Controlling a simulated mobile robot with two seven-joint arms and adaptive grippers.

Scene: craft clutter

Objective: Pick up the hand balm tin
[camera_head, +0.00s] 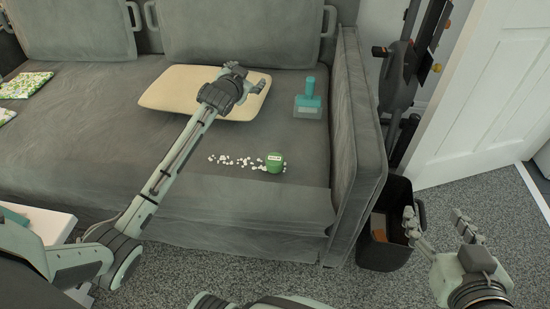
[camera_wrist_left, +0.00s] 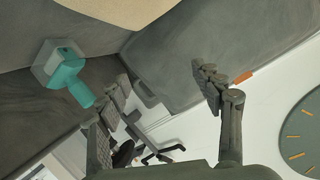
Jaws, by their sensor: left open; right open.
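A small green tin with a pale label (camera_head: 275,162), which looks like the hand balm tin, sits on the front part of the grey sofa seat. Small white pieces lie beside it on its left. My left gripper (camera_head: 249,77) is open and empty over the cream cushion, farther back than the tin and apart from it. Its open fingers also show in the left wrist view (camera_wrist_left: 166,82), where I do not see the tin. My right gripper (camera_head: 434,214) is open and empty at the right, beside the black bin and away from the sofa seat.
The cream cushion (camera_head: 180,88) lies behind the tin. A teal handled tool (camera_head: 308,101) stands near the sofa's right armrest (camera_head: 352,150). White pieces (camera_head: 237,161) are scattered on the seat. A black bin (camera_head: 378,254) stands on the carpet right of the sofa.

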